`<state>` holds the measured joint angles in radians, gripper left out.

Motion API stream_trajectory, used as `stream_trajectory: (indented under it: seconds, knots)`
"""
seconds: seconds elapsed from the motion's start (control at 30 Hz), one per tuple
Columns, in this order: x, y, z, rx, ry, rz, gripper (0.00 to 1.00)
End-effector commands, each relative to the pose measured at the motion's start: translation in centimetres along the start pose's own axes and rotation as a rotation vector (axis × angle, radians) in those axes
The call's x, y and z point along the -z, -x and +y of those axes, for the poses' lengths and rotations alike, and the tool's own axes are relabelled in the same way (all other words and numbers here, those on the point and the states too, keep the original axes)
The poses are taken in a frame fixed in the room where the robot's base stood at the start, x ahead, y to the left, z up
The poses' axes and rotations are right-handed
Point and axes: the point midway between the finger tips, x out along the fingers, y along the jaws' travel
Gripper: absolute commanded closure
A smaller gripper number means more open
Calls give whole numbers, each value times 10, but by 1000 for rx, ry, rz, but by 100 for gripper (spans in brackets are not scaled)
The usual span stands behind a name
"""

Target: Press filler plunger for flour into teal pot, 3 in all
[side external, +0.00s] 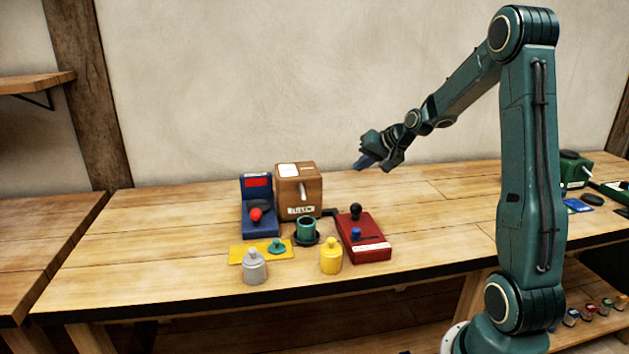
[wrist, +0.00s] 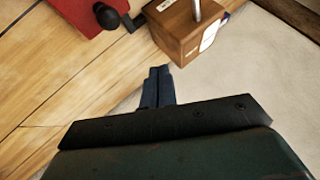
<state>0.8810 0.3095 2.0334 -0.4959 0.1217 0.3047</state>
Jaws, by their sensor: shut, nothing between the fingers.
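The teal pot (side external: 306,231) stands upright on a dark round base in front of a brown wooden box (side external: 297,189) with a pale lever and a label too small to read. The box also shows in the wrist view (wrist: 187,33). I cannot tell for sure which part is the flour plunger. A red unit (side external: 363,238) with a black knob (side external: 355,211) and a blue button stands right of the pot; its black knob shows in the wrist view (wrist: 106,16). My gripper (side external: 363,163) is shut and empty, in the air right of the box. The pot's contents are hidden.
A blue unit (side external: 260,222) with a red knob and red display stands left of the box. A teal lid (side external: 277,245) lies on a yellow mat (side external: 243,255). Grey (side external: 255,267) and yellow (side external: 331,256) bottles stand in front.

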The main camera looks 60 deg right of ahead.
Motion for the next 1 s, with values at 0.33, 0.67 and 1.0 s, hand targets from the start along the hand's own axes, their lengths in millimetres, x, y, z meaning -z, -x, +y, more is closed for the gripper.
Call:
stream_trajectory:
  seconds: [0.33,0.67,1.0]
  knots:
    - [-14,-17,13,-1,-2,-3,100]
    - [-31,-41,30,-1,-2,-2,100]
    - [-42,-57,42,0,0,-1,100]
